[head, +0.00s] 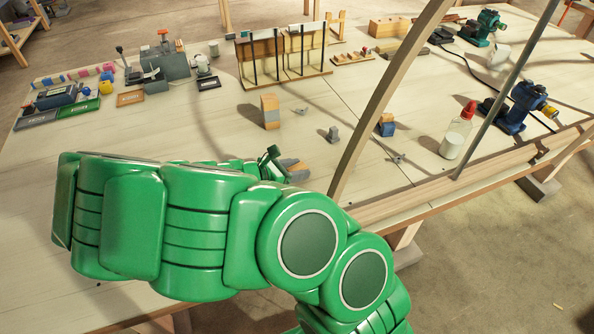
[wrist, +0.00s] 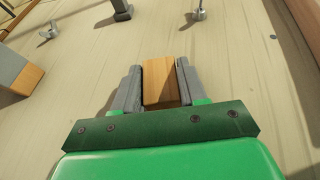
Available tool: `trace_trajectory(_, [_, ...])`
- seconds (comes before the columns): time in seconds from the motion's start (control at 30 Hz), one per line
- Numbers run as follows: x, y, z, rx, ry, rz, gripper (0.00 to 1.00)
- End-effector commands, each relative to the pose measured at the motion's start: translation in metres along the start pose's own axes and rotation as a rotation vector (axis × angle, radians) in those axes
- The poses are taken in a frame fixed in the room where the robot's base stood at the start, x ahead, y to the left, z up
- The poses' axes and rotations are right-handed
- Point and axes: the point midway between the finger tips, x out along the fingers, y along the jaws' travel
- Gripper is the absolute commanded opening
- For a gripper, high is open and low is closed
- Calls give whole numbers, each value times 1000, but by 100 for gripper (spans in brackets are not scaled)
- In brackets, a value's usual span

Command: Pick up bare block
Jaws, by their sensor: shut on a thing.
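The bare block (wrist: 160,88) is plain orange-brown wood. In the wrist view it sits between the two grey fingers of my gripper (wrist: 158,76), which are shut on it. I cannot tell whether the block touches the table or is lifted slightly. In the head view my gripper (head: 290,168) is low over the table, largely behind my green arm, and the block cannot be made out clearly there.
A wood-and-grey block (head: 270,112) stands behind my gripper. A small grey piece (head: 333,133), a blue-wrapped block (head: 386,126) and wing nuts (head: 397,158) lie to the right. A bent lath (head: 375,105) arches up beside a glue bottle (head: 457,132).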

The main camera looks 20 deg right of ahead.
Motion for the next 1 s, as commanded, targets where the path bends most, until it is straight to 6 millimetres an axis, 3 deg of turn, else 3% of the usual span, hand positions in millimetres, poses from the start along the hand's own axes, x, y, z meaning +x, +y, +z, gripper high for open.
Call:
trace_trajectory(0.27, [-4, 1, 10, 3, 1, 1, 12])
trace_trajectory(0.7, [-26, 0, 62, 4, 1, 0, 12])
trace_trajectory(1.0, [-36, 0, 87, 2, 1, 2, 12])
